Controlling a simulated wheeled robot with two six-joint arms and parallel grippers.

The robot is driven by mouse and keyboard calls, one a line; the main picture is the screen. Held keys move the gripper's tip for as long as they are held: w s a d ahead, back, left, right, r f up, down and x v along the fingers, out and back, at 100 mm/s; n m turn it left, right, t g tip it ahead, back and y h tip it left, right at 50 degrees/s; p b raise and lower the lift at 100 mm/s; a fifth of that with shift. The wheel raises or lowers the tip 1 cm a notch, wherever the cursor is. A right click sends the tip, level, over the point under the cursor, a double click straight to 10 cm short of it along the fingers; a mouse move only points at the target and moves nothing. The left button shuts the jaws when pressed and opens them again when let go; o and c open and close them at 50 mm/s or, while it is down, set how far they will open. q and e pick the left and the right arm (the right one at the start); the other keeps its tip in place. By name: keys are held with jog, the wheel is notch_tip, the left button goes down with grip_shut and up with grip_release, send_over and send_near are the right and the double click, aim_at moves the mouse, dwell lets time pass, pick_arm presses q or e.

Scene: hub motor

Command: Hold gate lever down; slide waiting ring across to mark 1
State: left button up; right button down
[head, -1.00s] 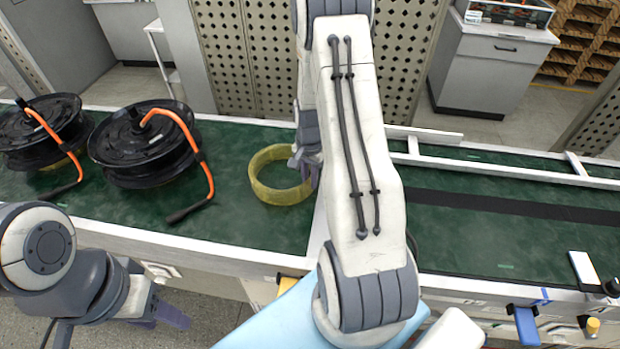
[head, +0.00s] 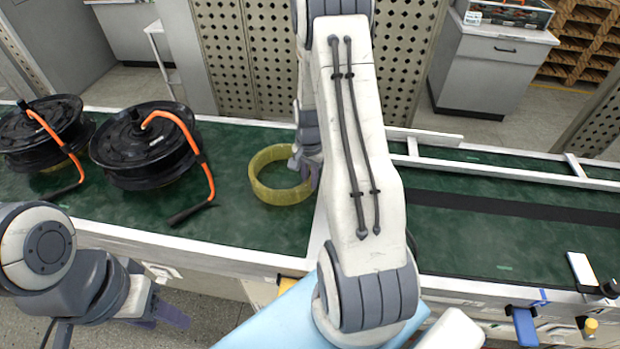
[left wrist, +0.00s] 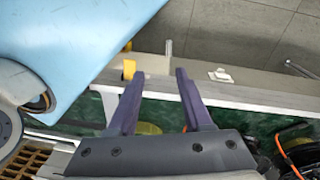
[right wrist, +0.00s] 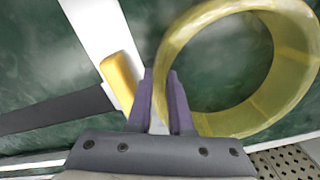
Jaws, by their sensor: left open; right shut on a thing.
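The yellow see-through ring (head: 265,188) lies flat on the green left-hand surface. My right gripper (right wrist: 160,72) is shut on its wall, and the ring (right wrist: 285,45) fills the right of the right wrist view. A yellow-orange lever (right wrist: 120,80) lies by a white divider (right wrist: 92,25), just left of the fingers. Another yellow piece (head: 285,284) is on the bench front and shows in the left wrist view (left wrist: 129,68). My left gripper (head: 168,312) is open and empty, low in front of the bench.
Two black reels (head: 143,150) (head: 40,128) with orange hoses stand on the left surface. A dark strip (head: 500,207) runs along the right surface, with white rails (head: 500,170) behind. A light-blue panel (head: 275,325) is below. A blue part (head: 525,325) hangs on the right front.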

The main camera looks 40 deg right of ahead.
pick_arm(q)
jog(key=shift+d, duration=0.1)
jog(key=c, duration=0.7)
jog(key=w+d+f+m, duration=0.1)
jog(key=d+f, duration=0.1)
jog(key=d, duration=0.1)
jog(key=w+d+f+m, duration=0.1)
jog(key=d+f+m, duration=0.1)
jog(key=d+f, duration=0.1)
jog(key=d+f+m, duration=0.1)
jog(key=d+f, duration=0.2)
jog(key=d, duration=0.1)
jog(key=shift+w+d+y, duration=0.1)
jog(key=shift+w+y, duration=0.2)
jog(key=shift+w, duration=0.1)
grip_shut()
jog(key=shift+s+d+f+m, duration=0.6)
jog(key=shift+d+f, duration=0.7)
jog(key=shift+f, duration=1.75)
jog(key=shift+s+d+f+m, duration=0.35)
jog(key=shift+d+f+m, duration=0.75)
jog(key=shift+f, duration=1.9)
jog(key=shift+s+d+f+m, duration=0.5)
jog(key=shift+d+f, duration=1)
jog(key=shift+f, duration=1.55)
jog(key=shift+w+f, duration=0.1)
jog(key=shift+f, duration=0.2)
jog(key=shift+d+f, duration=0.1)
jog(key=shift+f, duration=1.7)
